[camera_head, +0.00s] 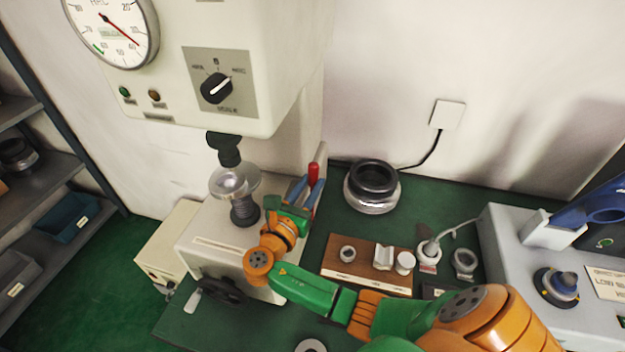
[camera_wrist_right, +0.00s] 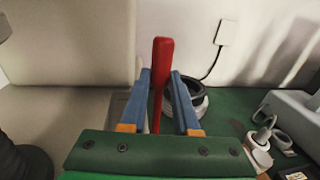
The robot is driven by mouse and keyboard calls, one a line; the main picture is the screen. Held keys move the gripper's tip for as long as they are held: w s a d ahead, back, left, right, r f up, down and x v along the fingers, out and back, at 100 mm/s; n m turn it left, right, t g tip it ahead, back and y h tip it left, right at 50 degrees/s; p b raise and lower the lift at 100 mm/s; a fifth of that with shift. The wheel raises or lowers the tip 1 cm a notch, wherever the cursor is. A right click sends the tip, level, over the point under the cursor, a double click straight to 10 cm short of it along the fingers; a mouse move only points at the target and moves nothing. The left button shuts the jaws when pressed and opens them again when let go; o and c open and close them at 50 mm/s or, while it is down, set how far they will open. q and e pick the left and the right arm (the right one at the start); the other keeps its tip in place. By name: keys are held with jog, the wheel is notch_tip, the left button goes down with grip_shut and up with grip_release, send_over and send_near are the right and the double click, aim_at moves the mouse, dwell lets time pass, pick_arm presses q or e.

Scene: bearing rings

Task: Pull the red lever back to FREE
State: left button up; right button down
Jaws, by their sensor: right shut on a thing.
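The red lever (camera_head: 313,173) stands upright at the right side of the grey hardness tester. It also shows in the right wrist view (camera_wrist_right: 162,70), rising between the two blue fingers. My right gripper (camera_head: 306,188) is around the lever and shut on it, below its top end. In the right wrist view the right gripper (camera_wrist_right: 160,88) has a finger on each side of the lever. The lever's lower part and any FREE marking are hidden by the gripper. My left gripper is not in view.
The tester's round stage (camera_head: 234,181) stands left of my right gripper, under the tester head (camera_head: 200,60). A bearing ring (camera_head: 372,186) sits behind on the green bench. A wooden block (camera_head: 367,265) with small parts lies to the right. A grey machine (camera_head: 540,260) stands far right.

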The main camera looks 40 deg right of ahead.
jog(key=c, duration=0.9)
grip_release()
jog(key=shift+s+a, duration=0.1)
jog(key=b+v, duration=0.1)
jog(key=v, duration=0.6)
jog(key=shift+a, duration=0.15)
jog(key=shift+c, duration=0.4)
